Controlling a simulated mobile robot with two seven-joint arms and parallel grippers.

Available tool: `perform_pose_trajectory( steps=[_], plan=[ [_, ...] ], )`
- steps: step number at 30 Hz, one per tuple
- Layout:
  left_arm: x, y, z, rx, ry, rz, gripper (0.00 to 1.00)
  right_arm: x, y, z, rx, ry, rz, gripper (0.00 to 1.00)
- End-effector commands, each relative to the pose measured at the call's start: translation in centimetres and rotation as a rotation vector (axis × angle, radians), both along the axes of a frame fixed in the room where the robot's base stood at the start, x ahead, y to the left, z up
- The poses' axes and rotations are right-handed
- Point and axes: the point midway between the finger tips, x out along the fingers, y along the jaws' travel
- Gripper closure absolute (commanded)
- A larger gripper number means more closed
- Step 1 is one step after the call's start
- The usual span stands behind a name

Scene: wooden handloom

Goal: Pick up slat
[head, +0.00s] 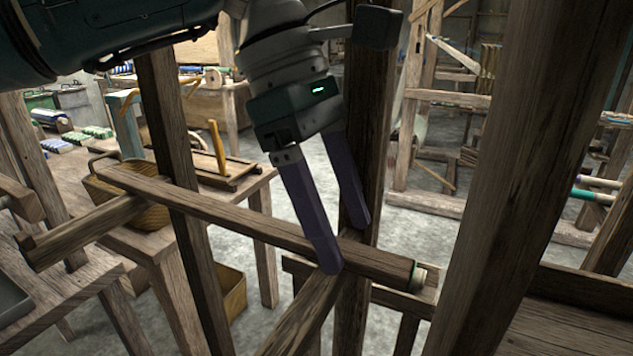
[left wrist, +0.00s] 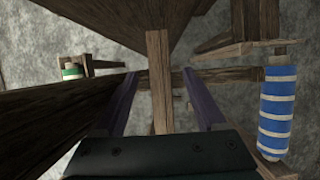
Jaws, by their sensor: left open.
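A long, narrow wooden bar, which I take as the slat (head: 230,216), crosses the head view from left of centre down to the right. My left gripper (head: 350,246) points down over its right part, with two purple fingers spread apart. The nearer finger overlaps the bar's front face and the other stands further back. I cannot tell whether either finger touches it. In the left wrist view the open fingers (left wrist: 163,100) flank a short wooden piece (left wrist: 158,85); I cannot tell whether this is the slat. My right gripper is not in view.
Thick wooden posts (head: 545,150) stand close on the right and beside my arm. A wooden table (head: 255,180) with a basket (head: 140,205) is at left. In the left wrist view, a blue-and-white striped roll (left wrist: 277,110) is at right and a green-banded one (left wrist: 72,70) at left.

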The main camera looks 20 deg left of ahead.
Motion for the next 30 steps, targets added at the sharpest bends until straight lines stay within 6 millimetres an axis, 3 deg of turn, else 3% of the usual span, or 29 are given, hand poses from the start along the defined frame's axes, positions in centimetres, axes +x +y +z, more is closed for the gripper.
perform_pose_trajectory(
  steps=[4, 11, 30],
  plan=[
    [-0.01, -0.51, -1.09, -0.001, 0.000, 0.000, 0.28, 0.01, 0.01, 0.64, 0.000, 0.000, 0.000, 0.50],
    [0.03, -0.53, -1.30, -0.001, -0.002, 0.000, 0.29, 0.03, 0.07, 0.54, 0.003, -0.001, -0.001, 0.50],
    [0.03, -0.50, -1.26, -0.001, -0.002, 0.000, 1.00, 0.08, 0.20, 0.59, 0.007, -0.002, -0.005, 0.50]
  ],
)
